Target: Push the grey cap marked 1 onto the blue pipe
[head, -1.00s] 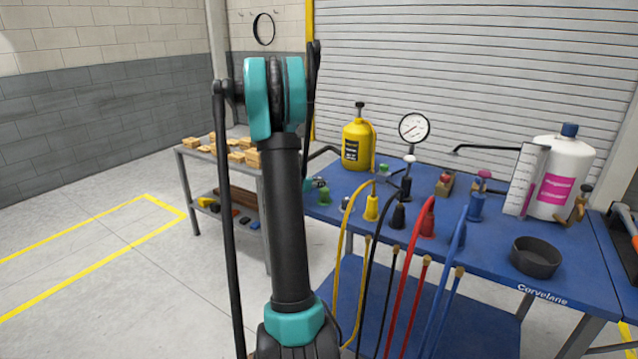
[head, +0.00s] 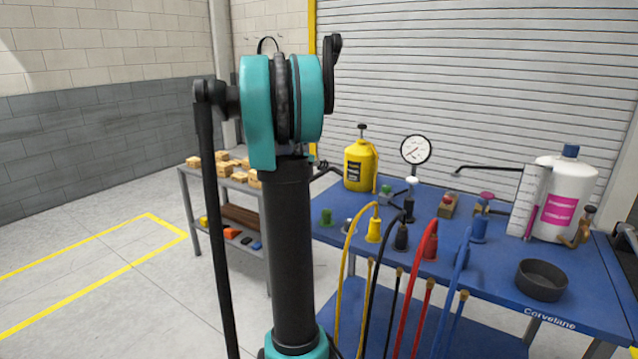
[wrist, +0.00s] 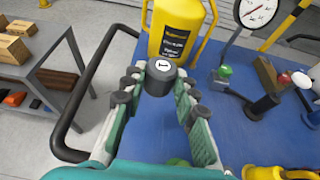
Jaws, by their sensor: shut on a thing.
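In the wrist view, a dark grey cap (wrist: 160,76) with a white top marked 1 is between the fingertips of my gripper (wrist: 158,80). My gripper is shut on the cap, above the blue table near the yellow container. In the head view, my gripper and the cap are hidden behind my arm. A short upright blue fitting (head: 479,230) stands on the table, behind the end of the blue hose. It may be the blue pipe, but I cannot tell for certain. It is not visible in the wrist view.
The blue table (head: 440,287) also holds a yellow container (head: 359,165), a pressure gauge (head: 416,150), a white bottle (head: 565,195) and a black bowl (head: 541,279). Green (head: 326,217), yellow (head: 373,230), black (head: 401,236) and red (head: 430,245) fittings line its front. A black handle (wrist: 75,100) lies left of my gripper.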

